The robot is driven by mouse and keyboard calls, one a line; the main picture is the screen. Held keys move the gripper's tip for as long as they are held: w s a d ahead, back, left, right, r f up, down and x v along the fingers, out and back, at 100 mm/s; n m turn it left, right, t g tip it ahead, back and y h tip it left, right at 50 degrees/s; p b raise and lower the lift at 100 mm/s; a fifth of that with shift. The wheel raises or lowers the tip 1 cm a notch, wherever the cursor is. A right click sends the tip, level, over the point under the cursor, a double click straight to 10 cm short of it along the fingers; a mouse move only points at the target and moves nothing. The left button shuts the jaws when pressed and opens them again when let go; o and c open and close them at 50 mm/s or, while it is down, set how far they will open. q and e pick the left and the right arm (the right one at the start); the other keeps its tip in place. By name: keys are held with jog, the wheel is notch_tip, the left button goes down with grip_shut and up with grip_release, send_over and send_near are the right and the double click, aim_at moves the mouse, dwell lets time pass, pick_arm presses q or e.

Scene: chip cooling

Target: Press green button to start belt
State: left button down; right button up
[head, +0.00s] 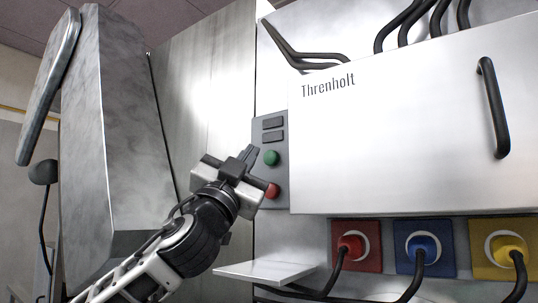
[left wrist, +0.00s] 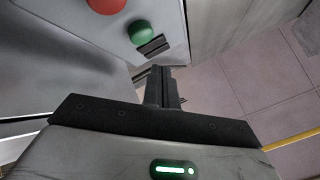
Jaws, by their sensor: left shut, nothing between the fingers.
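The green button (head: 271,158) sits on a grey control panel (head: 259,190) on the machine's front, with a red button (head: 272,191) below it. My left gripper (head: 250,152) is shut and empty, its fingertips pointing up just left of the green button in the head view. In the left wrist view the green button (left wrist: 141,32) is ahead of the shut fingers (left wrist: 160,70), up and to the left of the tips, with a visible gap. The red button (left wrist: 106,5) is farther left there. My right gripper is in neither view.
A large white Threnholt cabinet (head: 420,110) with a black handle (head: 493,108) stands right of the panel. Below are red, blue and yellow sockets (head: 417,250) with black cables and a small metal shelf (head: 264,272). A tall metal housing (head: 118,130) stands at left.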

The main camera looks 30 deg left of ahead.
aim_at(271, 158)
pick_arm(q)
jog(key=shift+w+d, duration=0.1)
jog(key=shift+w, duration=1.1)
jog(key=shift+w, duration=0.1)
dwell(1.1)
jog(key=shift+w, duration=0.3)
jog(key=shift+w, duration=0.5)
dwell(0.7)
dwell(0.3)
jog(key=shift+s+b, duration=0.35)
jog(key=shift+s, duration=0.55)
